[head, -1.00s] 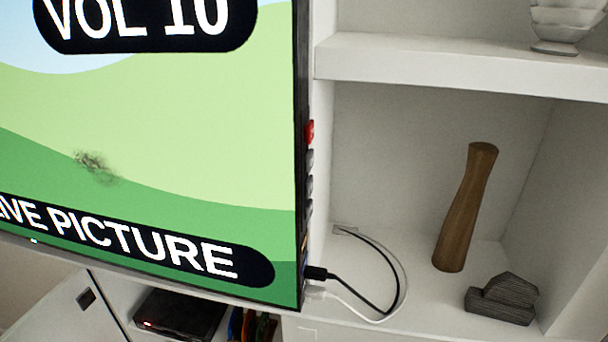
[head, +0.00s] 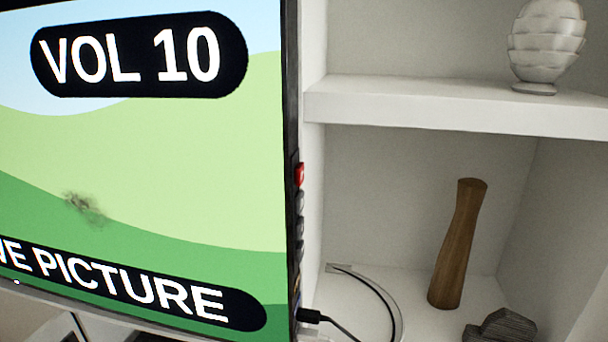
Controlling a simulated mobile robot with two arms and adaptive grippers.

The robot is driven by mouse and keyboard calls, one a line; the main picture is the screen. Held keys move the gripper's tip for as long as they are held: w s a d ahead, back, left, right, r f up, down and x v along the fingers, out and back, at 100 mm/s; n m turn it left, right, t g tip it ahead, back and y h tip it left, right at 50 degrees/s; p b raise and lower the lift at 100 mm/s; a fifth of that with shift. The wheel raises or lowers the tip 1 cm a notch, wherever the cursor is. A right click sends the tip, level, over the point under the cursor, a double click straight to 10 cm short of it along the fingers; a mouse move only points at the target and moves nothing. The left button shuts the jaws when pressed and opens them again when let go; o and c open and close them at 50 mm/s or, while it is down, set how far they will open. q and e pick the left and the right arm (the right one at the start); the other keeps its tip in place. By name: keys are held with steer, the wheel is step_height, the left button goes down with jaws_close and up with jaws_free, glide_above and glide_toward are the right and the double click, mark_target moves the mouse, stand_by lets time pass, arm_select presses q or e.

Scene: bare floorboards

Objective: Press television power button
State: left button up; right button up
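The television (head: 150,150) fills the left half of the head view. Its screen is lit, with "VOL 10" at the top and a banner ending in "PICTURE" at the bottom. A red button (head: 299,174) sits on the television's right side edge, above several dark buttons (head: 300,226) in a column. A dark smudge shows on the screen at left. Neither of my grippers is in view.
White shelving stands right of the television, with a shelf board (head: 450,110) bearing a pale scaled ornament (head: 546,45). Below are a brown wooden vase (head: 457,245) and a dark grey block-like object (head: 503,326). A black cable plug (head: 309,315) joins the television's lower side.

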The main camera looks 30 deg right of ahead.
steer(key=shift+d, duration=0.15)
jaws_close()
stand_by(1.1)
